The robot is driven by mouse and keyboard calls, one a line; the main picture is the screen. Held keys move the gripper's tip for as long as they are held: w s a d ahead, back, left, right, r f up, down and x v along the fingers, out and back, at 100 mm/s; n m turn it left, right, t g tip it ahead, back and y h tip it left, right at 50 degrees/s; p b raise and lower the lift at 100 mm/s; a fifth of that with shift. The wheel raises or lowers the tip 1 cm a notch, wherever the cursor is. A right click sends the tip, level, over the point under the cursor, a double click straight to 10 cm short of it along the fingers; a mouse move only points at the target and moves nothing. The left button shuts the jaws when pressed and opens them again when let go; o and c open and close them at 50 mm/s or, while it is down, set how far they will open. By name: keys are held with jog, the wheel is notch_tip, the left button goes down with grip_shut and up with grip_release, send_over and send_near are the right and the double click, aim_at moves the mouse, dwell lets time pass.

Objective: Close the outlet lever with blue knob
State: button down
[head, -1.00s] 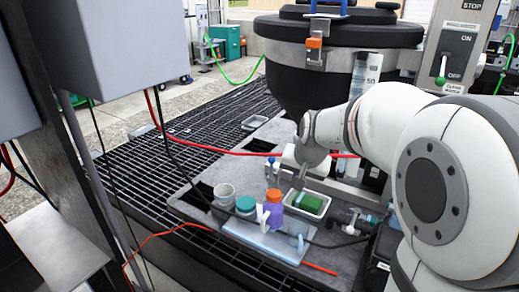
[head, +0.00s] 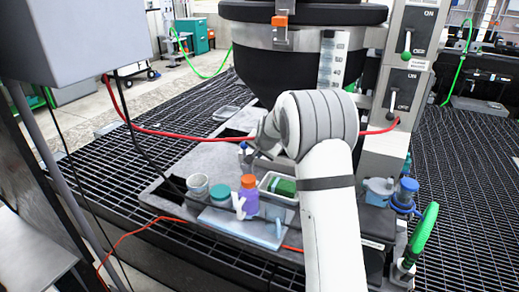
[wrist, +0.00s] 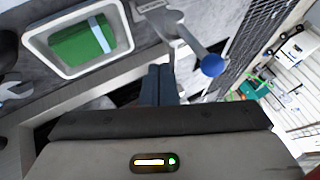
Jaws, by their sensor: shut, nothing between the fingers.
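The outlet lever with the blue knob (wrist: 213,65) is in the upper right of the wrist view. Its grey arm (wrist: 188,40) runs from a pivot at the upper left down to the knob. In the head view the blue knob (head: 243,146) shows small, just left of my wrist. My gripper (wrist: 160,70) is shut and empty. Its dark fingertips are left of the knob and below the lever arm in the wrist view, apparently apart from both. In the head view my arm mostly hides the gripper and the outlet fitting.
A white tray with a green sponge (wrist: 85,45) lies near the lever. A purple bottle (head: 249,195), a teal-lidded jar (head: 220,195) and a cup (head: 198,186) stand on the platform. A red hose (head: 170,131) crosses behind. The black tank (head: 300,65) rises above.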

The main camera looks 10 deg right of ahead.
aim_at(245, 156)
jog(key=shift+w+a+f+p, duration=0.1)
jog(key=shift+w+a+f, duration=0.15)
jog(key=shift+w+a, duration=0.35)
jog(key=shift+w+a+f+p, duration=0.1)
jog(key=shift+w+a+f, duration=0.2)
jog(key=shift+w, duration=0.45)
jog(key=shift+w+a+f+p, duration=0.1)
jog(key=shift+w+a+f, duration=0.1)
jog(key=shift+w+a, duration=0.4)
jog(key=shift+w+d, duration=0.1)
jog(key=shift+d, duration=0.05)
